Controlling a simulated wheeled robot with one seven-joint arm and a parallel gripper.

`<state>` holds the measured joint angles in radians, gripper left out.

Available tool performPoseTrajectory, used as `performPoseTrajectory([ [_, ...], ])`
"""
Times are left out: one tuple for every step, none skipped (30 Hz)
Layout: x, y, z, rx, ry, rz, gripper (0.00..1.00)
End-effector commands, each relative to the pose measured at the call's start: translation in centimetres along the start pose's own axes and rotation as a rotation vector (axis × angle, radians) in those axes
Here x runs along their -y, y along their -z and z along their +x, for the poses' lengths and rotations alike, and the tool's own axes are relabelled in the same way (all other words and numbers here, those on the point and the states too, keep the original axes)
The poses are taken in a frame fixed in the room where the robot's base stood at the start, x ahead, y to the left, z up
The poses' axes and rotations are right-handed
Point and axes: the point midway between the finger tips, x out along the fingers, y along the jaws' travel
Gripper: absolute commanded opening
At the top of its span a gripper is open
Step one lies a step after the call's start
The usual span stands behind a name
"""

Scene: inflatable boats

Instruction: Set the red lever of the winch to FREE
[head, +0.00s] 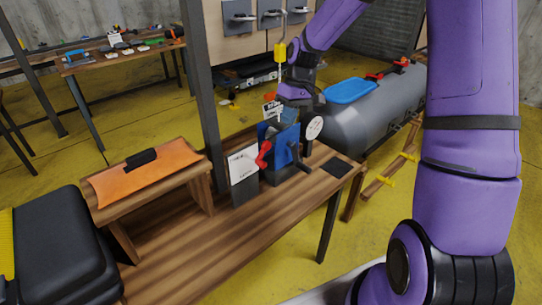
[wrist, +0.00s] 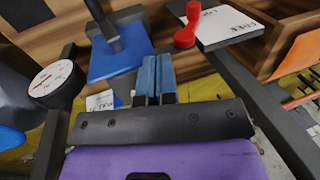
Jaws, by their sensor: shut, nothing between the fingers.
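The winch (head: 283,150) is a blue and dark unit on the wooden bench. Its red lever (head: 264,153) is on its left side, beside a white label plate (head: 243,164). In the wrist view the red lever (wrist: 187,30) is at the top, right of the fingers, against the white plate (wrist: 225,26); the plate's lettering is too blurred to read surely. My gripper (head: 290,114) is above the winch, pointing down. In the wrist view its blue-tipped fingers (wrist: 156,66) are together and empty, apart from the lever. The blue winch plate (wrist: 120,52) shows left of them.
A round gauge (head: 314,128) stands right of the winch. A wooden stand with an orange top (head: 145,172) and a black case (head: 60,245) are at left. A dark post (head: 199,80) rises behind the bench. The grey boat (head: 375,110) lies behind. The bench front is clear.

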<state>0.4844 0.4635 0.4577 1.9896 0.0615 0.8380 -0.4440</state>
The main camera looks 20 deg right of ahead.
Motion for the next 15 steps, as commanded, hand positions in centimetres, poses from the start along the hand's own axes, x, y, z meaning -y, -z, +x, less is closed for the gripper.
performPoseTrajectory([
  [-0.28, 0.27, 0.48, 0.001, 0.012, -0.002, 0.0],
  [-0.39, 0.39, 0.66, 0.001, 0.017, -0.004, 0.0],
  [-0.52, 0.5, 0.87, 0.001, 0.022, -0.005, 0.0],
  [-0.61, 0.56, 1.0, 0.001, 0.026, -0.005, 0.0],
  [-0.67, 0.6, 1.1, 0.001, 0.028, -0.005, 0.0],
  [-0.73, 0.65, 1.18, 0.001, 0.031, -0.006, 0.0],
  [-0.75, 0.67, 1.21, 0.001, 0.031, -0.006, 0.0],
  [-0.77, 0.68, 1.23, 0.001, 0.032, -0.006, 0.0],
  [-0.77, 0.69, 1.23, 0.001, 0.032, -0.006, 0.0],
  [-0.77, 0.69, 1.23, 0.001, 0.032, -0.007, 0.0],
  [-0.76, 0.69, 1.22, 0.001, 0.032, -0.007, 0.0],
  [-0.76, 0.69, 1.22, 0.001, 0.032, -0.007, 0.0],
  [-0.75, 0.69, 1.22, 0.001, 0.032, -0.007, 0.0],
  [-0.75, 0.69, 1.21, 0.001, 0.032, -0.007, 0.0],
  [-0.75, 0.68, 1.21, 0.001, 0.032, -0.007, 0.0],
])
